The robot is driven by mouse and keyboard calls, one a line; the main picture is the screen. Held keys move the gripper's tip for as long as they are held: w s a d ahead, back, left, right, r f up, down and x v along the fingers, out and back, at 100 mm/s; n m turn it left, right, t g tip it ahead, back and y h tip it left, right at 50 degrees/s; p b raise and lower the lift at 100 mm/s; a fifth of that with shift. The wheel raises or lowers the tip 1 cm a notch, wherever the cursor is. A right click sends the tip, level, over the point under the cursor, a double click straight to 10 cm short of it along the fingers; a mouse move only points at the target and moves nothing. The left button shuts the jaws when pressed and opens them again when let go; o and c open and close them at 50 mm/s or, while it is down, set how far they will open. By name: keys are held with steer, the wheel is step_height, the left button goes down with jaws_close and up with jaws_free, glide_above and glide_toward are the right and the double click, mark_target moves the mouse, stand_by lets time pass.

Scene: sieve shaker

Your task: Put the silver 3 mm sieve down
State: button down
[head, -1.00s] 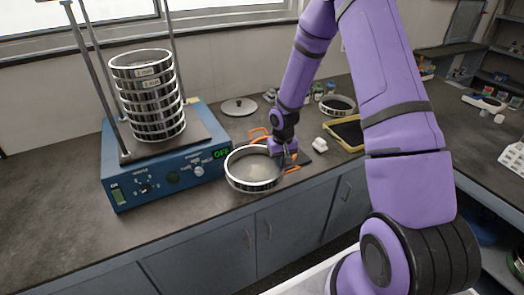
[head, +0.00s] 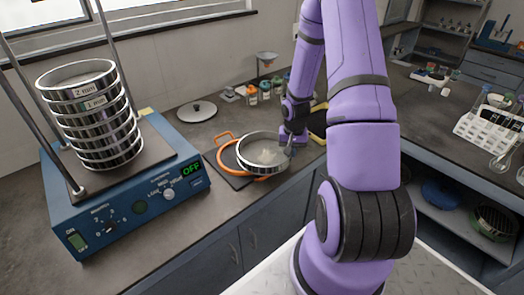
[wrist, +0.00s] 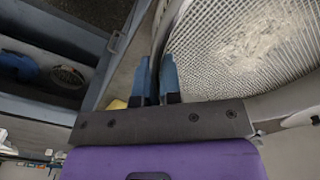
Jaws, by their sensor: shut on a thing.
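The silver sieve (head: 264,165) is a round, shallow metal ring with a mesh floor and some pale material on it. My gripper (head: 288,146) is shut on the right side of its rim. In the wrist view the two blue fingers (wrist: 157,78) pinch the rim, and the mesh (wrist: 235,50) fills the right side.
A blue sieve shaker (head: 130,210) showing OFF, with a stack of sieves (head: 95,125), stands at left. A round lid (head: 197,111) and small bottles (head: 265,92) are behind. The counter's front edge is close to the sieve.

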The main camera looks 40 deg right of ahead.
mark_target(268, 146)
steer(key=w+a, duration=0.1)
steer(key=w, duration=0.5)
steer(key=w+a+f, duration=0.1)
steer(key=w, duration=0.3)
steer(key=shift+a, duration=0.3)
steer(key=shift+f, duration=1.75)
steer(key=shift+f, duration=0.1)
steer(key=c, duration=1.3)
jaws_free()
